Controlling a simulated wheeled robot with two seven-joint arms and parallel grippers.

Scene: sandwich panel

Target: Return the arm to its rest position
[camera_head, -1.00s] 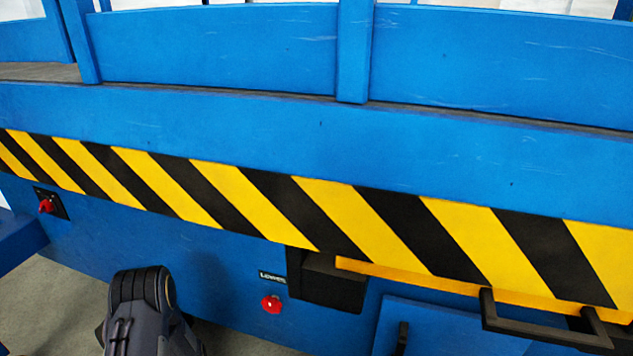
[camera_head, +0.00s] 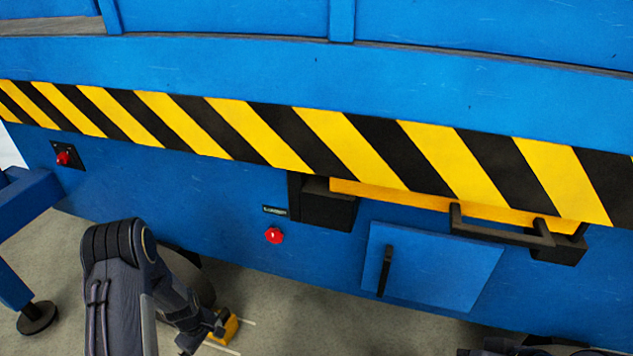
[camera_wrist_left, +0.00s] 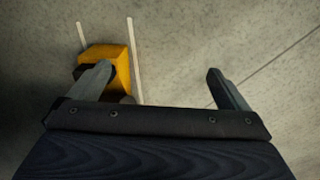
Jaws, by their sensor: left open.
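My left arm comes in at the lower left of the head view, with its gripper (camera_head: 212,332) low over the grey floor in front of the blue machine (camera_head: 225,215). In the left wrist view the two fingers of my left gripper (camera_wrist_left: 160,88) stand wide apart with nothing between them. A yellow block-like object (camera_wrist_left: 108,62) lies on the floor behind the left finger there. It also shows beside the gripper in the head view (camera_head: 229,328). At the bottom right edge of the head view a dark part of my own body shows; I cannot make out a right gripper.
The machine has a striped band, a red button (camera_head: 274,235) under a small label, another red knob (camera_head: 63,158), a closed panel with a black handle (camera_head: 385,270), and a black bar handle (camera_head: 500,230). A blue leg (camera_head: 20,210) stands at left.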

